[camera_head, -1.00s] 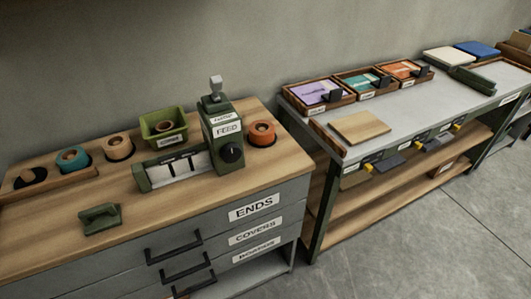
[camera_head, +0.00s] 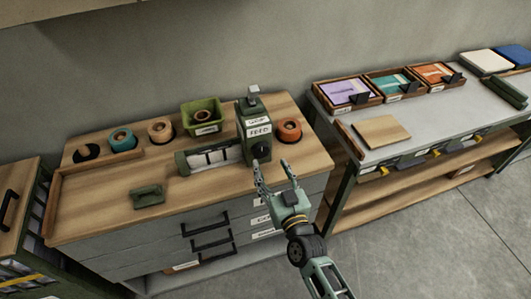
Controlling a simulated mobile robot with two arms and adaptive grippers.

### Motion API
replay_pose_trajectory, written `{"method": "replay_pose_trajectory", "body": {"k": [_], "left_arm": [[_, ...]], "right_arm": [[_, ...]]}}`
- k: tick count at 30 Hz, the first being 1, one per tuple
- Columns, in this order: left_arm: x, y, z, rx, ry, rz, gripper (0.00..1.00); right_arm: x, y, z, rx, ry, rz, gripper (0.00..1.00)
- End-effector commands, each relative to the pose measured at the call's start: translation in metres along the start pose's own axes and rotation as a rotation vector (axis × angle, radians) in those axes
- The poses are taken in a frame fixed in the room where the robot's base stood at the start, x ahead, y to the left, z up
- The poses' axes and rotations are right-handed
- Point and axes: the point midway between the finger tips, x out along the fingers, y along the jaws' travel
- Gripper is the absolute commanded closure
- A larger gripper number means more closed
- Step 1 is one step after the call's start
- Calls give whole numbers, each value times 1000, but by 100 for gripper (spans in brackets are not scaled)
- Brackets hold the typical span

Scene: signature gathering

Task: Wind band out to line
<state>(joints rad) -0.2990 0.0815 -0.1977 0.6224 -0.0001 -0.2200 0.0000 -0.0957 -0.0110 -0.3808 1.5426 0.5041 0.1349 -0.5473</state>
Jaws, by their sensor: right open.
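A green feed machine (camera_head: 252,128) with a FEED label and a dark round knob (camera_head: 264,151) stands at the right of the wooden bench top. Its low green tray with white strips (camera_head: 210,156) and dark dividing lines extends left. An orange roll (camera_head: 289,130) sits just right of the machine. My right gripper (camera_head: 274,172) is open, its fingers pointing up toward the knob from the bench's front edge. It appears empty; I cannot tell whether a finger touches the knob. My left gripper is out of view.
A teal roll (camera_head: 122,139), a tan roll (camera_head: 160,129) and a green bin (camera_head: 202,115) stand along the back. A green hand tool (camera_head: 147,196) lies on the bench's open front left. A second bench (camera_head: 440,123) with trays of coloured cards stands right, across a gap.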

Motion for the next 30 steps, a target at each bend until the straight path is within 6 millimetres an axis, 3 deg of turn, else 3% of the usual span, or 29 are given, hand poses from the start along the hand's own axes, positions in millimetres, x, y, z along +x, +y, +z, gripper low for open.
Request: {"method": "replay_pose_trajectory", "body": {"k": [9,21,30], "left_arm": [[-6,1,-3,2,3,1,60],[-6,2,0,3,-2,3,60],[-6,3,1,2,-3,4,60]], "right_arm": [[48,-1,0,2,0,-2,46],[57,-1,1,1,-2,-1,46],[57,0,1,1,-2,0,72]]}}
